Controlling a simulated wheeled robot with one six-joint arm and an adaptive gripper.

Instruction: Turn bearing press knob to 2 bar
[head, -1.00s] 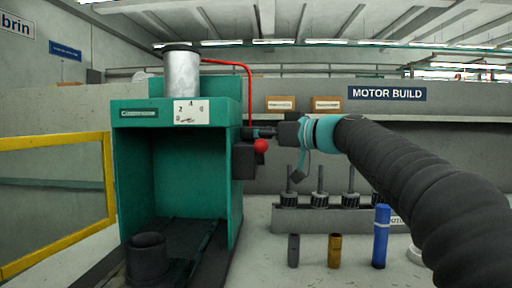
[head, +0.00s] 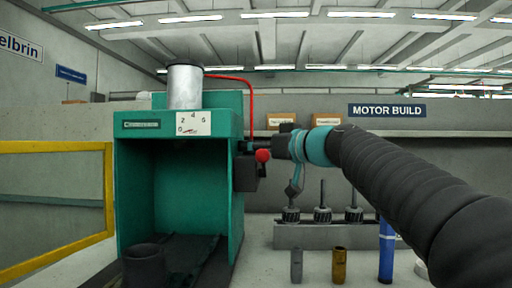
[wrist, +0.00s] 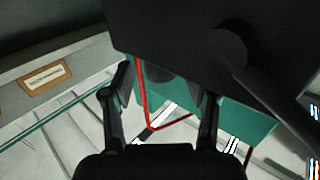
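The bearing press (head: 230,200) is a teal open-fronted frame at left in the head view. Its white gauge (head: 193,124) is marked from 0 to 6; the small red needle seems low, near 0, but is hard to read. My gripper (head: 258,147) is at the press's right side, by a dark box (head: 246,168) and a red ball (head: 262,156). In the wrist view my gripper (wrist: 167,88) has its fingers well apart, with a dark rounded part (wrist: 160,73), perhaps the knob, between and beyond them. Contact is not visible. The knob is not clear in the head view.
A red hose (head: 250,95) arches down the press's right side, crossing between my fingers in the wrist view. A yellow rail (head: 108,190) stands at left.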

